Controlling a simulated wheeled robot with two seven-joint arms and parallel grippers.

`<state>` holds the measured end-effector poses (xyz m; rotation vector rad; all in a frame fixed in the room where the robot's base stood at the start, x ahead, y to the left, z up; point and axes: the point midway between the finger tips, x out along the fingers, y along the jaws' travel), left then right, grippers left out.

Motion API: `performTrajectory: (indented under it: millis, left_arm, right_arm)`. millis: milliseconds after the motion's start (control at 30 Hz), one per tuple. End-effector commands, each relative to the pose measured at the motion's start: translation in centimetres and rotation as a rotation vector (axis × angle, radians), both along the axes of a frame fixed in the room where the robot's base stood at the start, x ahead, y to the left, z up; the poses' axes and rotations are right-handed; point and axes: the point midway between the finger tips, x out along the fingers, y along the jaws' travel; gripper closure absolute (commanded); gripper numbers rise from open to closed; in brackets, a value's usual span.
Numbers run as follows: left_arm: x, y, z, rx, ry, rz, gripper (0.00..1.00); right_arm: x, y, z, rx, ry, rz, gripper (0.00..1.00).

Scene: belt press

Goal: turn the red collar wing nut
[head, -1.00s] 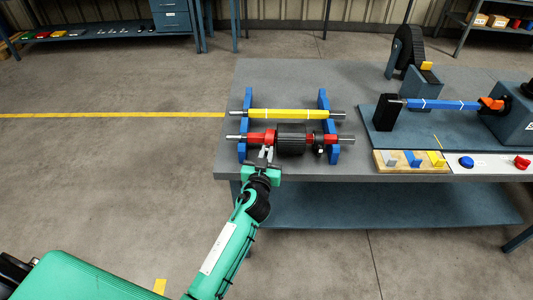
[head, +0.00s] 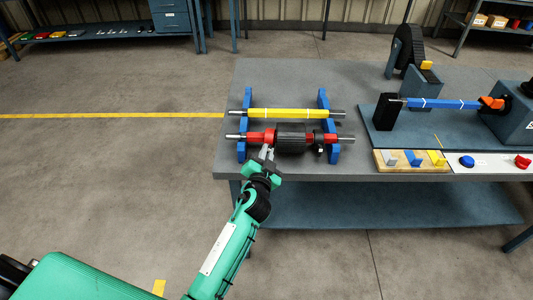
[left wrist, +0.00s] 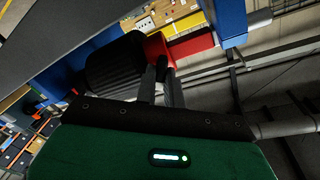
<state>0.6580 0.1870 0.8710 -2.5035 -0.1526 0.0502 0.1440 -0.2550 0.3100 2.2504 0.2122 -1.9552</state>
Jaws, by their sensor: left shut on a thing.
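The red shaft (head: 257,137) lies across two blue stands on the table, with a black ribbed roller at its middle. A red collar (head: 270,136) sits just left of the roller; it also shows in the left wrist view (left wrist: 157,47). My left gripper (head: 267,153) reaches up to the collar from the front, its wrist rolled at a slant. In the left wrist view its fingers (left wrist: 158,72) are close together at the collar, shut on the wing nut. The wing nut itself is hidden between the fingers. My right gripper is in neither view.
A yellow shaft (head: 280,113) lies behind the red one on the blue stands (head: 333,152). To the right are a blue shaft (head: 440,104) on a base plate and a wooden board (head: 411,168) with coloured tabs.

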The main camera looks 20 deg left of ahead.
Motion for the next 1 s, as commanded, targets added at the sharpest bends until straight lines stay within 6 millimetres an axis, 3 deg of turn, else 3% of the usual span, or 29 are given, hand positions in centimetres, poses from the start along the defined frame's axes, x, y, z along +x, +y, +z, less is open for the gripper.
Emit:
performTrajectory:
  millis: [600,1000]
  left_arm:
    - [0.0,-0.2,-0.2,0.578,0.072,-0.002,1.0]
    - [0.0,-0.2,-0.3,0.851,0.105,-0.002,1.0]
  right_arm:
    - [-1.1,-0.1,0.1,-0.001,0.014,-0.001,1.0]
    - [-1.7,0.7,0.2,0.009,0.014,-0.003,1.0]
